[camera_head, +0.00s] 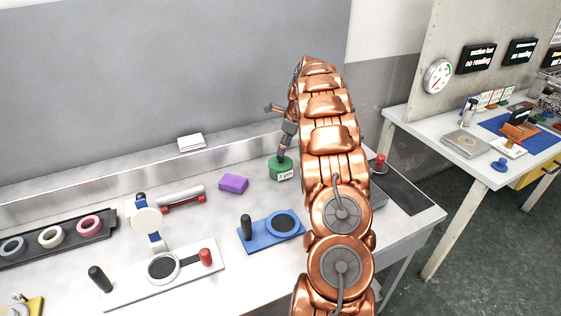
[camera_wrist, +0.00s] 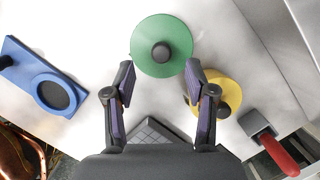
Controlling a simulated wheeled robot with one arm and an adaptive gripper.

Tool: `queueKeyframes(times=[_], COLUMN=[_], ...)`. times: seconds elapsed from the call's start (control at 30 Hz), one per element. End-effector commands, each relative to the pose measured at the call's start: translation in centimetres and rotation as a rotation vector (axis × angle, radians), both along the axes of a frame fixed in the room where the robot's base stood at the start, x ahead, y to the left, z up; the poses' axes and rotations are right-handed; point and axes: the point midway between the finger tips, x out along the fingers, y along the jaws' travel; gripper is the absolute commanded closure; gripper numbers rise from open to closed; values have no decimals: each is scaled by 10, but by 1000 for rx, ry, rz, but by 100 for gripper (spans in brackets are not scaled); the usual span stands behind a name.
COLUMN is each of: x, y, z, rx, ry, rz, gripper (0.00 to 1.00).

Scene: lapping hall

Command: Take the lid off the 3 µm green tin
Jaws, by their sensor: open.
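The green tin (camera_head: 282,170) stands upright on the bench and its label appears to read 3 µm. In the wrist view its round green lid (camera_wrist: 148,34) with a dark central knob (camera_wrist: 161,52) is seen from above, on the tin. My arm hides the area right of the tin.
A yellow round thing (camera_wrist: 222,92) lies right of the green lid, partly behind a finger. A blue fixture (camera_head: 270,231), a purple block (camera_head: 233,183) and a red-handled tool (camera_wrist: 277,152) are nearby.

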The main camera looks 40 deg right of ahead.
Motion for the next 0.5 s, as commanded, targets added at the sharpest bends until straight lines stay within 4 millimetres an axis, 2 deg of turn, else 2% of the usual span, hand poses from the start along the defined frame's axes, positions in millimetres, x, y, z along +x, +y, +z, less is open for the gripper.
queueKeyframes(times=[0.17,0.5], x=[3,12], y=[0,4], z=[-10,-45], rx=[-1,0], ry=[0,0], rz=[0,0], gripper=[45,45])
